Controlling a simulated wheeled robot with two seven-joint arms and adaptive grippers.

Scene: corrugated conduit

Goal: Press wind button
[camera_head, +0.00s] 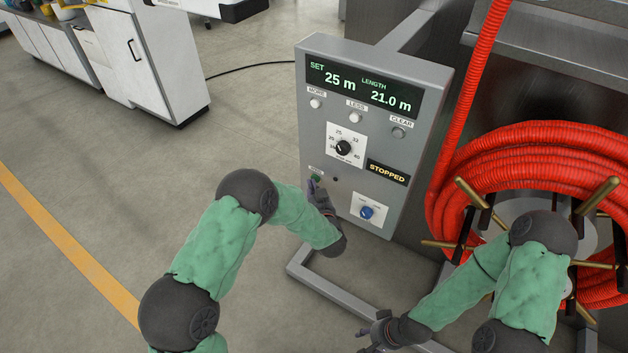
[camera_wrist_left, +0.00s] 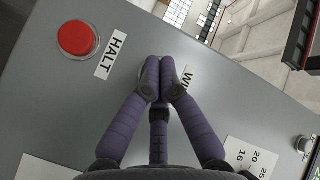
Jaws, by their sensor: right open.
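The control panel (camera_head: 350,120) is a grey box with a display reading SET 25 m, LENGTH 21.0 m, and a STOPPED sign (camera_head: 387,173). A small green button (camera_head: 315,178) shows at its lower left, just above my left gripper (camera_head: 318,187). In the left wrist view, the left gripper's fingers (camera_wrist_left: 160,75) are together at the panel face, partly covering the WIND label (camera_wrist_left: 187,77). The wind button is hidden there; contact cannot be told. The red button (camera_wrist_left: 77,38) beside the HALT label (camera_wrist_left: 110,56) is clear. My right gripper (camera_head: 371,338) is open and empty, low and away from the panel.
A coil of red corrugated conduit (camera_head: 520,150) on a reel with brass-coloured bars stands right of the panel, near my right arm. A blue knob (camera_head: 367,212) and a black dial (camera_head: 344,148) sit on the panel.

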